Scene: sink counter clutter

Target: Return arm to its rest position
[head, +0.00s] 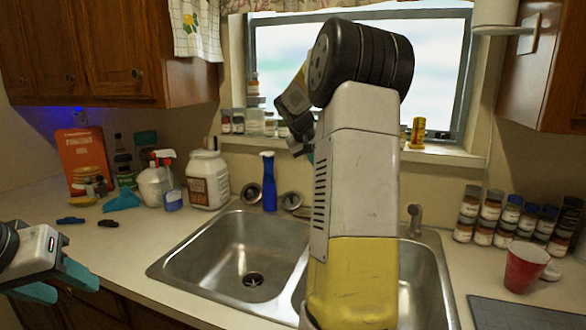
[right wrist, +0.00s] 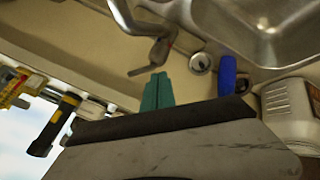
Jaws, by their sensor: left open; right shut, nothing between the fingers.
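My right arm (head: 362,175) is raised and bent in the middle of the head view, in front of the sink and window. Its wrist hangs left of the elbow, and its fingertips are mostly hidden behind the arm. In the right wrist view my right gripper (right wrist: 157,92) has its teal fingers together with nothing between them, partly covered by the gripper's own body. My left gripper (head: 62,283) is at the lower left of the head view, its teal fingers apart and empty, near the counter's front edge.
A double sink (head: 225,250) lies under the right arm, with a faucet (head: 414,220) behind. A blue bottle (head: 269,182) and white jug (head: 208,180) stand at the back. A red cup (head: 525,266) and several spice jars stand right. Cabinets (head: 105,55) hang upper left.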

